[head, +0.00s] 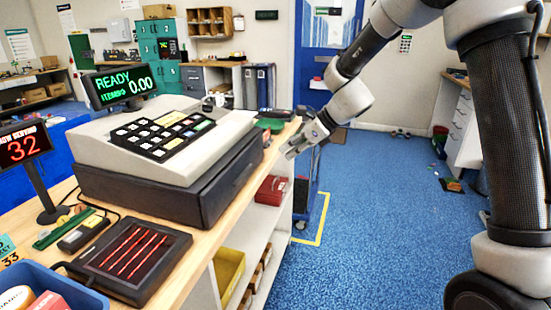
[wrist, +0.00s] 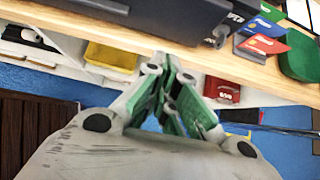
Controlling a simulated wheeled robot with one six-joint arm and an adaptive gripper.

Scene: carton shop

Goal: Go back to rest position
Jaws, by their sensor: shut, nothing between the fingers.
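My gripper (head: 291,151) is at the end of my arm, to the right of the wooden counter (head: 217,218) and close to its edge in the head view. In the wrist view my gripper (wrist: 168,58) has its fingers together, with nothing held between them. The fingertips overlap the counter's front edge in that picture; I cannot tell whether they touch it. My arm comes in from the upper right and bends down toward the counter.
A cash register (head: 165,140) stands on the counter beside my gripper. Below are shelves with a yellow bin (head: 229,270) and a red box (head: 271,190). A blue cart (head: 314,180) stands beyond the counter. The blue floor (head: 385,220) is mostly clear.

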